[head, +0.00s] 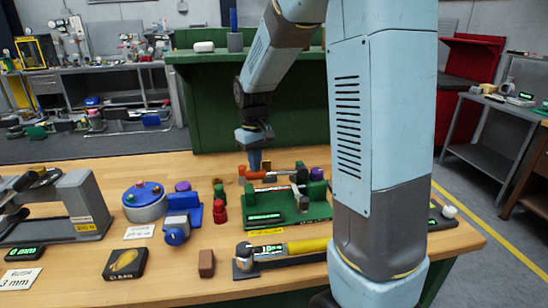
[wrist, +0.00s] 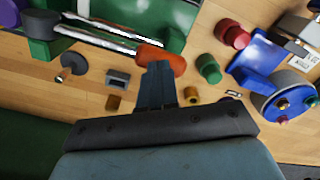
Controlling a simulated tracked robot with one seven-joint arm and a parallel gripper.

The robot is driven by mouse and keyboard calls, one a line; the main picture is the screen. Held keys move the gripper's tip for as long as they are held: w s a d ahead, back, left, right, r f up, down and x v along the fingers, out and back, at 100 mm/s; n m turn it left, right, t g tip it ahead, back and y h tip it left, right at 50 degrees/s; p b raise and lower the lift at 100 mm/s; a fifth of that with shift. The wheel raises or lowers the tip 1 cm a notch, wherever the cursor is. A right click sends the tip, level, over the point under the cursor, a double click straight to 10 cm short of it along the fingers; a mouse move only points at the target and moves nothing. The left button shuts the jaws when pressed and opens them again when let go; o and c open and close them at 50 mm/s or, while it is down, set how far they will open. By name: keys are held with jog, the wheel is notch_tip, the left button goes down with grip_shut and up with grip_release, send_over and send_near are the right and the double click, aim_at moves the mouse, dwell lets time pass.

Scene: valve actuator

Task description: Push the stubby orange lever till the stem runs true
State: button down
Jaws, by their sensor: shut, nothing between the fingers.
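The stubby orange lever (wrist: 163,59) is at the end of a shiny metal rod (wrist: 105,38) in the wrist view. It also shows in the head view (head: 256,175), just beyond the green fixture (head: 318,211). In the head view my gripper (head: 254,168) points down at the lever. Which part is the stem is unclear.
A green cylinder (wrist: 208,68), a brass nut (wrist: 191,95) and a grey block (wrist: 118,78) lie near my fingers. A red knob (wrist: 233,34) and a blue device (wrist: 262,60) stand to the right. A torque wrench (head: 300,246) lies at the bench front.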

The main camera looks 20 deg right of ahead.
jog(key=shift+a+f, duration=0.1)
jog(key=shift+f, duration=0.7)
dwell(0.5)
jog(key=shift+r, duration=0.15)
dwell(0.3)
notch_tip(320, 180, up, 9)
jog(key=d, duration=0.2)
jog(key=shift+s+d, duration=0.25)
jog(key=shift+d, duration=0.05)
dwell(1.3)
jog(key=shift+r, duration=0.1)
jog(key=shift+r, duration=2.5)
